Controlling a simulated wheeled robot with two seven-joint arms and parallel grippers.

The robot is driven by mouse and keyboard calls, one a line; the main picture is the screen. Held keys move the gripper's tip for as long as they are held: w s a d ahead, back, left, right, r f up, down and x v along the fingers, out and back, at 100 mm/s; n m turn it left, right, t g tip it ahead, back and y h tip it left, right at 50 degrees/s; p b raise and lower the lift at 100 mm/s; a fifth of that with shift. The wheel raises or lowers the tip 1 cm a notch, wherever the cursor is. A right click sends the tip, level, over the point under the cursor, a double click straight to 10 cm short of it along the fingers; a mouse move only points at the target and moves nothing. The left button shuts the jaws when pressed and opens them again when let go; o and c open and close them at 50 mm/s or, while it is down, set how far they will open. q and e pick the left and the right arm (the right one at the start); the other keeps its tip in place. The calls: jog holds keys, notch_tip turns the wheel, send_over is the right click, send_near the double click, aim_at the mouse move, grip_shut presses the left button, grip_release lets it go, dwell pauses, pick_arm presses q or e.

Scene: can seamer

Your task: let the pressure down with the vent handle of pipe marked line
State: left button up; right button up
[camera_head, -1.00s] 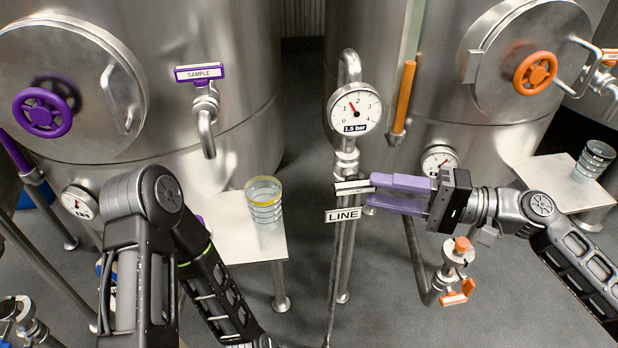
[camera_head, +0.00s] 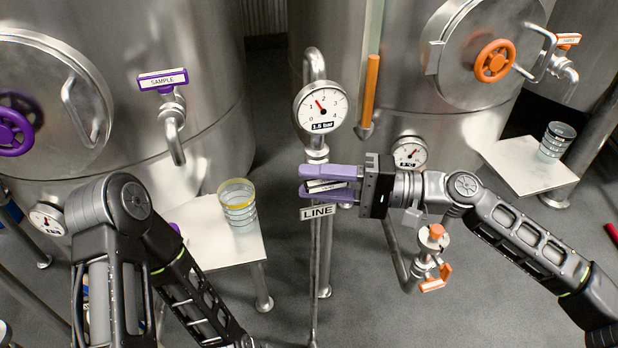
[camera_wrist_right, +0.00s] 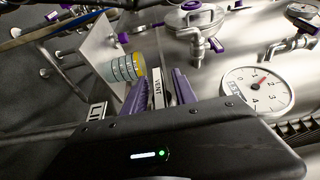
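The pipe marked LINE (camera_head: 317,213) stands upright in the middle of the head view. Its round gauge (camera_head: 320,104) shows 1.5 bar. The vent handle (camera_head: 325,185) is a small white-labelled bar just above the LINE sign. In the right wrist view the handle (camera_wrist_right: 158,92) reads VENT and lies between my two purple fingers. My right gripper (camera_head: 308,181) is open around the handle, one finger on each side; contact cannot be made out. My left arm comes in at the lower left, and its gripper is out of the picture.
A purple SAMPLE tap (camera_head: 163,80) is on the left tank. A stack of cans (camera_head: 238,208) stands on a white side table (camera_head: 215,250). An orange-handled valve (camera_head: 433,265) is below my right forearm. An orange bar (camera_head: 370,92) stands right of the gauge.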

jog(key=shift+a, duration=0.6)
grip_shut()
